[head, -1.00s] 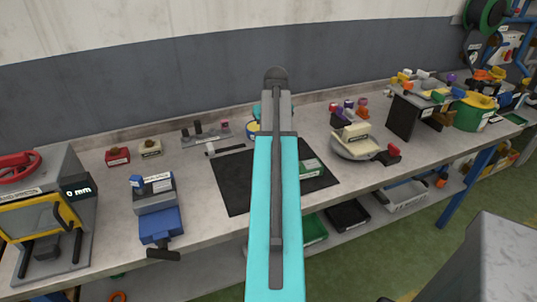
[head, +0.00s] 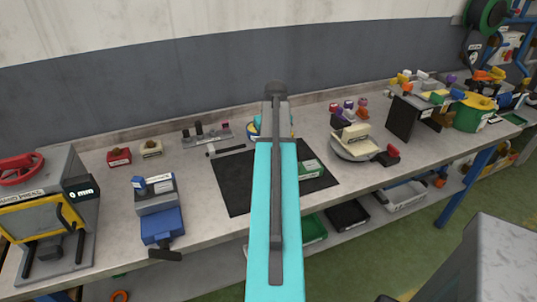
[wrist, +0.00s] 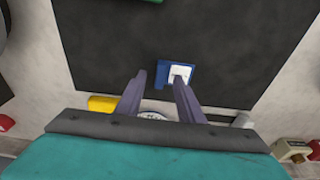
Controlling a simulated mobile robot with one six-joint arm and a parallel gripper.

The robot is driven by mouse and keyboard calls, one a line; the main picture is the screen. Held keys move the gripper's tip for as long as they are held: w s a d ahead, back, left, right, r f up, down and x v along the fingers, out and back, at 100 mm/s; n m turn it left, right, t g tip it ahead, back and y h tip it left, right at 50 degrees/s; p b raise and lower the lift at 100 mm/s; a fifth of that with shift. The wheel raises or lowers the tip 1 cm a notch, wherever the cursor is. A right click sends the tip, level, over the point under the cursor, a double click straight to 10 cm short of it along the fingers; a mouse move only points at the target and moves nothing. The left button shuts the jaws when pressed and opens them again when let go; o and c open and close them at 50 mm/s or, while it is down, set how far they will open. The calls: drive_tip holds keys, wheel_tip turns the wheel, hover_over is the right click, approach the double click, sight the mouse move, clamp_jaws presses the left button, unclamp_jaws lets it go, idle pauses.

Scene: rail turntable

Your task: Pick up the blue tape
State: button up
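In the wrist view a small blue item with a white face (wrist: 162,76) lies on the black mat near its edge. It is the blue thing I see best for the blue tape, but its exact shape is unclear. My gripper (wrist: 158,82) is open, with its two dark fingers apart. The fingertips appear close to the blue item, the right one overlapping its white face in the picture. I cannot tell the height gap or any contact. In the head view my arm hides the gripper and this item.
The black mat (head: 232,180) lies mid-bench, with a green block (head: 311,169) on its right. A yellow item (wrist: 103,103) is beside the left finger. Red (head: 119,156) and cream (head: 151,148) blocks stand at the back left. A round turntable (head: 352,150) stands right of the mat.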

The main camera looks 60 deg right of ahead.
drive_tip(key=shift+w+f, duration=0.1)
drive_tip(key=shift+f, duration=0.9)
clamp_jaws()
